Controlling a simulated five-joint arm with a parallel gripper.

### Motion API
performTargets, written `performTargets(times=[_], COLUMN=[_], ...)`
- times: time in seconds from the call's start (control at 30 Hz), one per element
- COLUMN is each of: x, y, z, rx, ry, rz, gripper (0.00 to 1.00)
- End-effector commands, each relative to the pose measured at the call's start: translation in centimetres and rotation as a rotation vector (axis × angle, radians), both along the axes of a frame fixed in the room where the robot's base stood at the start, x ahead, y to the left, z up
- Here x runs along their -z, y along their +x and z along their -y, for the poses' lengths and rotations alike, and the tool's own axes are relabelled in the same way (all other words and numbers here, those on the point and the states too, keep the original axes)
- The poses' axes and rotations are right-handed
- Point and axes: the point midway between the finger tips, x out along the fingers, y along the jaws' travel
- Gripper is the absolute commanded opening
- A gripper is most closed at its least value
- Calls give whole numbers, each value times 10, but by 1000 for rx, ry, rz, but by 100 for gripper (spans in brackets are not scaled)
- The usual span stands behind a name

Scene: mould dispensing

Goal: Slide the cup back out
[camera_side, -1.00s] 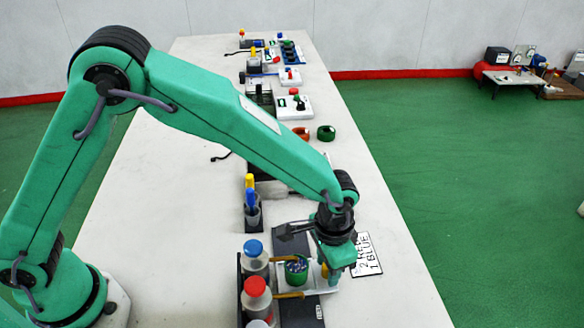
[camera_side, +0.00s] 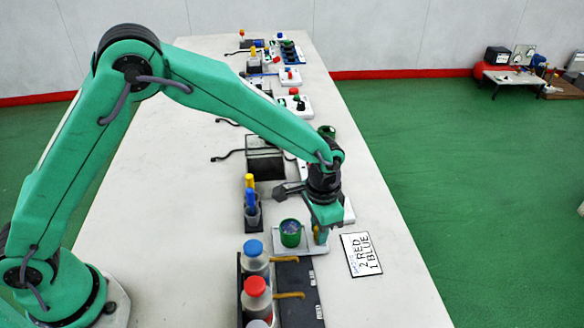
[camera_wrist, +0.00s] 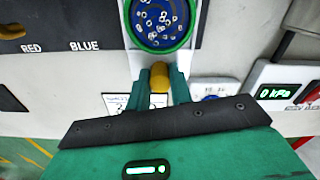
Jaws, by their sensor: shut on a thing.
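The green cup (camera_side: 291,233) stands upright on a small white plate (camera_side: 312,249), just beyond the dispenser rack. In the wrist view the cup (camera_wrist: 161,42) has a blue interior with several small pale ring-like pieces in it. A yellow knob (camera_wrist: 159,77) is at the near edge of the plate. My gripper (camera_wrist: 160,88) is shut on this knob, with a teal finger on each side. In the side view my gripper (camera_side: 320,236) is just right of the cup. The bottles with a blue cap (camera_side: 254,247) and a red cap (camera_side: 256,286) stand in the rack.
The dark dispenser base (camera_side: 297,281) has yellow levers and lies below the plate in the side view. A card (camera_side: 361,253) reading 2 RED, 1 BLUE lies to the right. A pen holder (camera_side: 252,210) stands left of the cup. A 0 kPa display (camera_wrist: 280,92) is at right in the wrist view.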

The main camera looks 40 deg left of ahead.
Motion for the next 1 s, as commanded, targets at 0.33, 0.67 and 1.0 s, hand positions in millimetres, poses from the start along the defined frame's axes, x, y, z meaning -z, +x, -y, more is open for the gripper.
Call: performTargets(times=[0.33,0.67,1.0], x=[-1,-1,-8], y=[10,9,8], z=[-9,-8,-7], rx=[-4,-2,0], ry=[-3,-3,-2], rz=[7,4,3], gripper=[0,43,43])
